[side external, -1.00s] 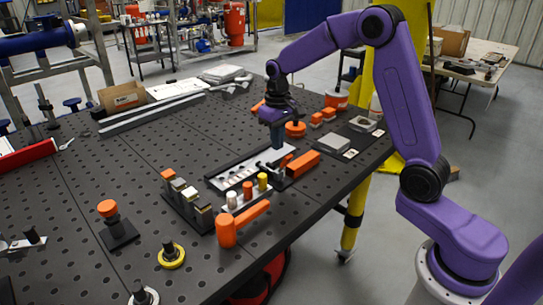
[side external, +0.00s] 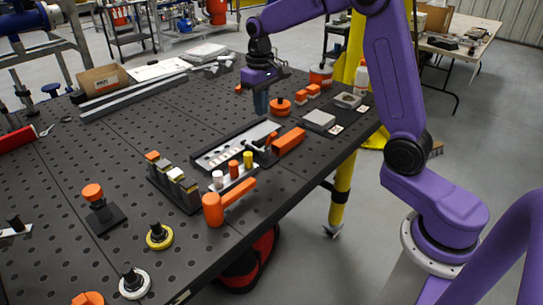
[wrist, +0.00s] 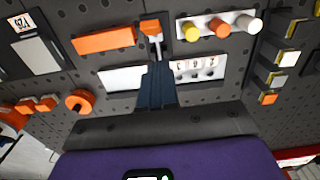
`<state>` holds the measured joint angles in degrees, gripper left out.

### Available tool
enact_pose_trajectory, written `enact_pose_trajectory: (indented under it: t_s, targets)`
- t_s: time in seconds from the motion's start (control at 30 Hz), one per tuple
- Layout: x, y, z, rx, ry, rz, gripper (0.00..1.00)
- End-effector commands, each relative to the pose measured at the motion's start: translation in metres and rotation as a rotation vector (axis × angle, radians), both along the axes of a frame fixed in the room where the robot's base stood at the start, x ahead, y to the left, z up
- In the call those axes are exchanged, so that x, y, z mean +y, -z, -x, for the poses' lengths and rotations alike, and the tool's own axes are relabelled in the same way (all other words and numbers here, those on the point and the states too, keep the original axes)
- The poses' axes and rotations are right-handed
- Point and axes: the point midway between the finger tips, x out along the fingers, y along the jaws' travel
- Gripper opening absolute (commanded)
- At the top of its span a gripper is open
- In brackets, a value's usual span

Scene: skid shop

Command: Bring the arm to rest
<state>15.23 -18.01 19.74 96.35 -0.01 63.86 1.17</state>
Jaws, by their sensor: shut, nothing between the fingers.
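My gripper (side external: 261,103) is the dark blue-grey pair of fingers below the purple wrist in the side external view. It hangs above the far part of the black perforated table (side external: 112,158), apart from the objects there. The fingers are together with nothing between them. In the wrist view my gripper (wrist: 157,88) points toward the white plate in the black tray, covering part of it. The tray (side external: 205,160) lies on the table and carries a row of small marked pieces. An orange block (side external: 289,141) lies beside it.
An orange mallet (side external: 213,208) lies near the front edge. White, orange and yellow cylinders (side external: 234,170) stand on a plate. A row of blocks (side external: 174,178) and an orange knob (side external: 280,107) stand nearby. Grey pads (side external: 319,121) lie at right. The left-middle table is mostly clear.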

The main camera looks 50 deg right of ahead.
Motion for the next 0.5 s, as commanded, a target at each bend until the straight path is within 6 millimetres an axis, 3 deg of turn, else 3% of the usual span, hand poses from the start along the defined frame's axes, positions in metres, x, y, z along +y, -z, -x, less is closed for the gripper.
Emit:
enact_pose_trajectory:
  t_s: [0.17, 0.5]
  targets:
    - [0.032, -0.004, 0.029, -0.005, -0.122, -0.001, 0.00]
    - [0.083, -0.006, 0.114, -0.011, -0.403, -0.004, 0.00]
